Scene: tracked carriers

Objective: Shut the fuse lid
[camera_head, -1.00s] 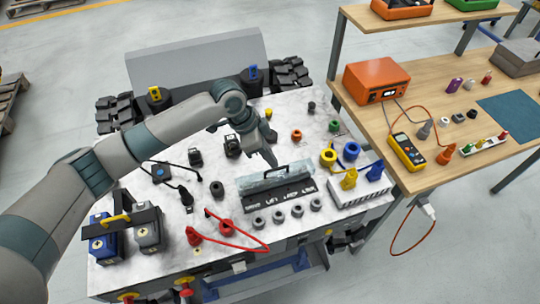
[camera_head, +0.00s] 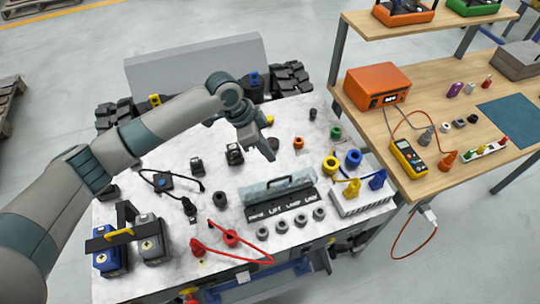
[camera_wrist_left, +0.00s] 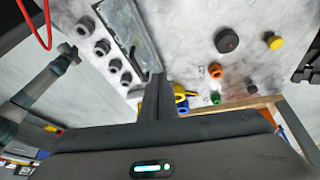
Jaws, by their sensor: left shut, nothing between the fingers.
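The fuse block (camera_head: 283,211) is a black strip with white labels on the pale marble-look top. Its fuse lid (camera_head: 262,192) is a clear greyish panel with a black bar handle, raised along the strip's far side, leaving the labels uncovered. In the left wrist view the lid (camera_wrist_left: 142,38) shows at the top, near the fingers. My left gripper (camera_head: 271,157) is shut and empty above the surface behind the lid, apart from it in the head view. Its fingers (camera_wrist_left: 156,98) also show in the left wrist view. My right gripper is not in view.
Several grey round pieces (camera_head: 283,226) line the near side of the block. A red cable (camera_head: 232,254) lies left of them. A white terminal block (camera_head: 362,201) with yellow and blue plugs stands right. Black switches (camera_head: 234,155) stand left of the gripper.

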